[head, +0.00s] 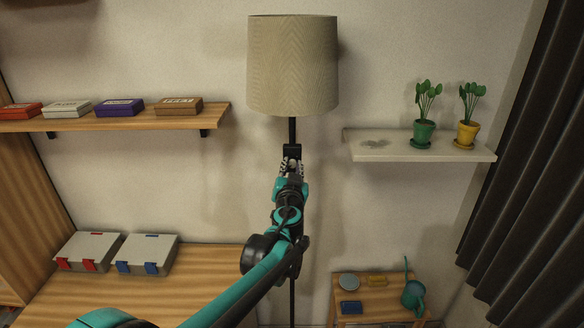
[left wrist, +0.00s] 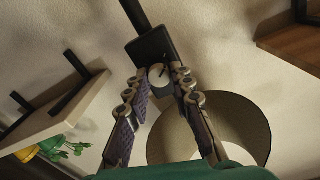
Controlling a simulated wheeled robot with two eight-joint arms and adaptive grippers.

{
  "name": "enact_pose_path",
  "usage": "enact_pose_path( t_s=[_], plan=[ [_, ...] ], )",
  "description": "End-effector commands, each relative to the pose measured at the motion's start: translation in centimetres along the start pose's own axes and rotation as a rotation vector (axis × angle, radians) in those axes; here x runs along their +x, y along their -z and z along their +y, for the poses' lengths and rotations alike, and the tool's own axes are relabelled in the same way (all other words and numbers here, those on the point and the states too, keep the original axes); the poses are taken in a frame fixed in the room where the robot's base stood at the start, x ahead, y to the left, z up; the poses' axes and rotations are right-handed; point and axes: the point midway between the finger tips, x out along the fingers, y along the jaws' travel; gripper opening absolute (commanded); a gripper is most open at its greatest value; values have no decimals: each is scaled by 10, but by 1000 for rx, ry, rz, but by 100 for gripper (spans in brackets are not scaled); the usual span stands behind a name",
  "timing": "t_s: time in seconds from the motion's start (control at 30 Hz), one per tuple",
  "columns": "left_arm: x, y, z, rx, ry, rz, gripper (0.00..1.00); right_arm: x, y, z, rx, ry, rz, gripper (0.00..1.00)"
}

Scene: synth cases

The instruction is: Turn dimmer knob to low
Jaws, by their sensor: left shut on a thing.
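The floor lamp's beige shade (head: 293,65) hangs on a dark pole. A small black dimmer box (head: 292,151) sits on the pole below the shade. In the left wrist view the box (left wrist: 151,46) carries a round pale knob (left wrist: 158,74) with a dark mark on its face. My left gripper (head: 291,165) reaches up in front of the box, its fingers pointing at it. In the left wrist view its fingertips (left wrist: 158,83) are on either side of the knob, shut on it. In the head view the gripper mostly hides the knob. My right gripper is out of view.
A wooden shelf (head: 110,119) with several small boxes is on the left wall. A white shelf (head: 415,150) with two potted plants is at right. Below are a wooden table (head: 190,285) with two grey cases and a small stand (head: 378,298) with a watering can. A dark curtain (head: 530,150) hangs far right.

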Motion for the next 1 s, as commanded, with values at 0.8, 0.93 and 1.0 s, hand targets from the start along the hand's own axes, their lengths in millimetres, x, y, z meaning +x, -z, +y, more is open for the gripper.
enact_pose_path(
  t_s=[0.8,0.93,1.0],
  plan=[
    [0,0,2,755,-3,-25,0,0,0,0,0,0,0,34],
    [0,0,3,878,-4,-29,0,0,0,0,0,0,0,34],
    [0,0,3,943,-5,-31,0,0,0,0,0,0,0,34]
  ],
)
